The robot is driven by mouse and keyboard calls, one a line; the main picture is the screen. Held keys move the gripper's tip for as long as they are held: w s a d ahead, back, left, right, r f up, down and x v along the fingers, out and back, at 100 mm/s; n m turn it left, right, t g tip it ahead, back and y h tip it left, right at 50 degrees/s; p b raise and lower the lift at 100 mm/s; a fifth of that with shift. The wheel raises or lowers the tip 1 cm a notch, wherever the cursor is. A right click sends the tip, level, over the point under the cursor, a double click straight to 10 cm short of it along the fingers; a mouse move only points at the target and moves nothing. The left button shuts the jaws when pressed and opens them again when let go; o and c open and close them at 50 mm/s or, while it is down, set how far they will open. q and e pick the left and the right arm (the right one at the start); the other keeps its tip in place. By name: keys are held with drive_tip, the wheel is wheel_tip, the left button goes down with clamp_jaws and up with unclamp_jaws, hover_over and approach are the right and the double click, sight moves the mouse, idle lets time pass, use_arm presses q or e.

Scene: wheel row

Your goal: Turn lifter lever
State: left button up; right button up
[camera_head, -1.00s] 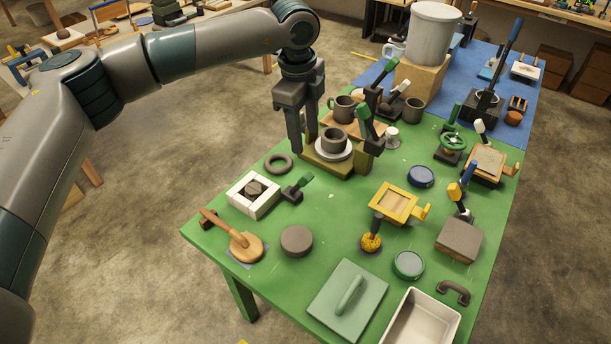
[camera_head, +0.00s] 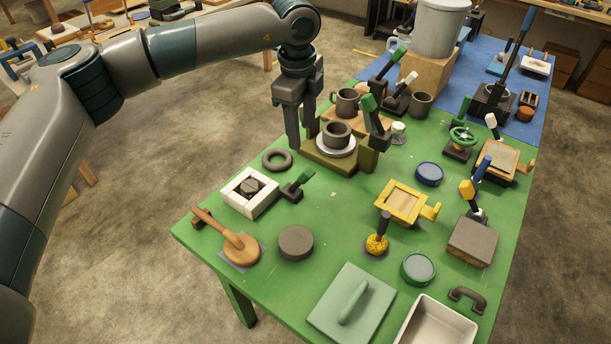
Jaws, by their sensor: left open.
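My left gripper (camera_head: 301,136) points down, open and empty, at the left side of a low olive stand (camera_head: 345,162). A dark cup (camera_head: 337,133) sits on a white disc (camera_head: 333,149) on that stand. A dark lever with a green grip (camera_head: 369,104) rises, tilted, at the stand's right side, apart from my gripper. I cannot tell for sure which one is the lifter lever. My right gripper is not in view.
The green table (camera_head: 330,215) is crowded. A dark ring (camera_head: 277,160), the white frame (camera_head: 249,207), a grey puck (camera_head: 296,243) and a yellow frame (camera_head: 404,203) stand in front. Mugs (camera_head: 347,102) and a large grey pot (camera_head: 437,28) stand behind. Small bare green patches lie between them.

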use_arm(q)
drive_tip(key=shift+f, duration=0.9)
drive_tip(key=p, duration=0.3)
hover_over(305, 168)
drive_tip(key=s, duration=0.1)
drive_tip(key=f, duration=0.5)
drive_tip(key=shift+a, duration=0.2)
drive_tip(key=f, duration=0.3)
drive_tip(key=f+p, duration=0.1)
drive_tip(key=f, duration=0.2)
drive_tip(key=w+f+p, duration=0.1)
drive_tip(key=f, duration=0.2)
drive_tip(key=shift+d+f, duration=0.25)
drive_tip(key=shift+f+p, duration=0.35)
drive_tip(key=shift+f, duration=0.2)
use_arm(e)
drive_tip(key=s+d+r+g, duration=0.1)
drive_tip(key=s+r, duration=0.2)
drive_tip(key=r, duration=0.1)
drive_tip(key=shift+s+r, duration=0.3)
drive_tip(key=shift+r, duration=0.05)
use_arm(q)
drive_tip(key=shift+c, duration=0.3)
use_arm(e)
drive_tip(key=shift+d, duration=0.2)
use_arm(q)
clamp_jaws()
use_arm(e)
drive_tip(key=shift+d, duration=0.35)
